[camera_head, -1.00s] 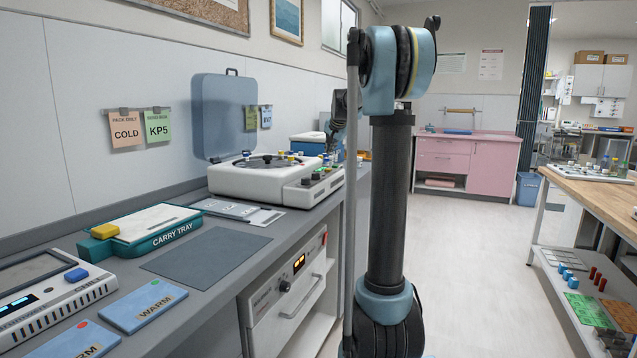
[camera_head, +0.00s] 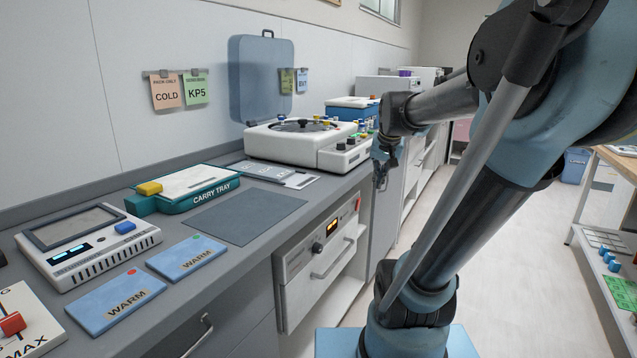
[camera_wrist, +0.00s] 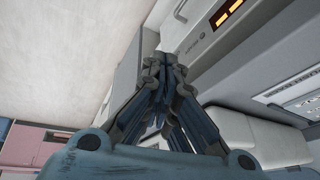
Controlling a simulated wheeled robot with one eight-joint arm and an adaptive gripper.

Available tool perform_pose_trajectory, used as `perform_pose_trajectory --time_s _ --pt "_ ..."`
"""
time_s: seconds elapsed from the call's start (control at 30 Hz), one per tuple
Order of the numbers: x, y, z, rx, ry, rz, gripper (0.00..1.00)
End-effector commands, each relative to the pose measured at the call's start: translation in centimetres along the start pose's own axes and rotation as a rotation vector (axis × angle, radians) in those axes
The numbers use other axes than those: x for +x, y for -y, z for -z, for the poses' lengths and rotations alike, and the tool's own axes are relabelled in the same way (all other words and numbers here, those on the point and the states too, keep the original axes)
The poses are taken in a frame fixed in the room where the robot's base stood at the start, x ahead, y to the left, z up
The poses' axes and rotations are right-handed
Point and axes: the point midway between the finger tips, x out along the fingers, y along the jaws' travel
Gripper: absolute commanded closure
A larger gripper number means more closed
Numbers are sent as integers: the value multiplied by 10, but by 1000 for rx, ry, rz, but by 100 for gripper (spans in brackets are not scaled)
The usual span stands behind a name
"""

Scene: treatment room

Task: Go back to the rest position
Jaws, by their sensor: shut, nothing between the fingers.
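My gripper (camera_head: 381,180) hangs at the end of my bent arm, just off the front edge of the counter, to the right of the white centrifuge-like machine (camera_head: 300,143). In the wrist view my gripper (camera_wrist: 165,65) has its fingertips together with nothing between them. Beyond the fingers, the wrist view shows a grey cabinet front with an orange display (camera_wrist: 228,12). My arm fills much of the right side of the head view and hides part of the room there.
On the counter are a green carry tray (camera_head: 200,190) with a yellow block, a dark mat (camera_head: 245,215), two blue WARM pads (camera_head: 187,257) and a white device (camera_head: 88,245). A wooden-topped bench (camera_head: 615,160) stands at right. The floor (camera_head: 530,270) between is clear.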

Motion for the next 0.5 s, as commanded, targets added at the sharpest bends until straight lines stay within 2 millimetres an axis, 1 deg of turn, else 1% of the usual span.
perform_pose_trajectory --time_s 0.03,0.07,0.1,0.17,0.2,0.27,0.3,0.4,0.5 --pt "4 -6 -23 -20 18 -7 100" --pt "6 -9 -36 -34 28 -11 100" --pt "9 -14 -53 -52 44 -17 100" --pt "14 -21 -78 -81 66 -26 100" --pt "18 -26 -95 -98 81 -31 100" --pt "24 -33 -120 -126 105 -39 100" --pt "29 -38 -136 -144 119 -44 100" --pt "40 -49 -174 -187 156 -54 100" --pt "50 -59 -204 -221 186 -62 100"
